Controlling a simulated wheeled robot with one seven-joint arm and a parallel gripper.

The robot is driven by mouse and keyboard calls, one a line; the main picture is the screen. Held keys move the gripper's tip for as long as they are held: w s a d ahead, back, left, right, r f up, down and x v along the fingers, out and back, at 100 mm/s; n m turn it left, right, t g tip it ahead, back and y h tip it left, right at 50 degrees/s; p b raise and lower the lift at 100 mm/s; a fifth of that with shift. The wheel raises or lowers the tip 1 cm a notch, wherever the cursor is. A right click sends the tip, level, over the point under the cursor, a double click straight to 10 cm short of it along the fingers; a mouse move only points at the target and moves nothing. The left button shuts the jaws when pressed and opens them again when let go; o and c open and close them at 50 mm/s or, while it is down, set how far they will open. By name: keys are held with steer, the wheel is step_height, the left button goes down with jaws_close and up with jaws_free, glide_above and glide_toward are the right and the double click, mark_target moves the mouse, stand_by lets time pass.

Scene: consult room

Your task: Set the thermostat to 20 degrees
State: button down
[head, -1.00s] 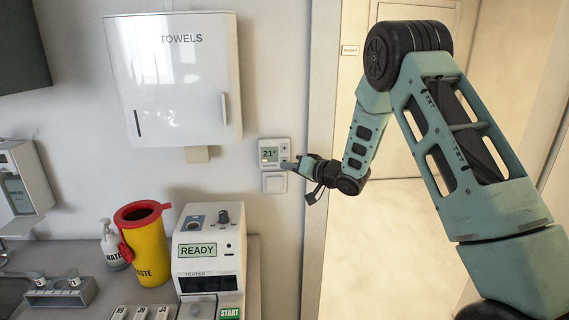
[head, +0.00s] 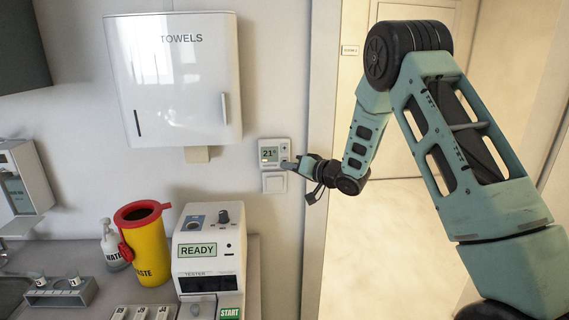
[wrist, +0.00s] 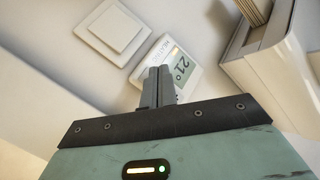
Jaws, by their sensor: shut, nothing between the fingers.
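The thermostat (head: 270,153) is a small white wall unit below and to the right of the towel dispenser. Its screen reads 21°, and it also shows tilted in the wrist view (wrist: 183,70). My gripper (head: 286,165) is at the thermostat's lower right side. In the wrist view the two grey fingertips (wrist: 159,72) are together, with nothing between them, and overlap the thermostat's edge. They hide part of its face, including the lower button area. I cannot tell whether the tips touch it.
A white light switch (head: 274,182) sits just below the thermostat. The towel dispenser (head: 180,85) hangs at upper left. A tester (head: 208,255) reading READY and a yellow waste bin (head: 147,250) stand on the counter below. A door frame is at right.

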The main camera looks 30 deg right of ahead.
steer(key=shift+w, duration=0.1)
stand_by(0.7)
steer(key=shift+w+d, duration=0.15)
steer(key=shift+w, duration=0.15)
steer(key=shift+w+d, duration=0.1)
steer(key=shift+w, duration=0.2)
stand_by(0.6)
steer(key=shift+s, duration=0.1)
steer(key=shift+s+a, duration=0.3)
steer(key=shift+s, duration=0.3)
steer(key=shift+s+a+b, duration=0.15)
steer(key=shift+s+a, duration=0.15)
steer(key=shift+s, duration=0.45)
steer(key=shift+s+a+b, duration=0.1)
steer(key=shift+s+a, duration=0.25)
steer(key=shift+s, duration=0.45)
steer(key=shift+s+a+b, duration=0.15)
steer(key=shift+s+a, duration=0.15)
steer(key=shift+s, duration=0.45)
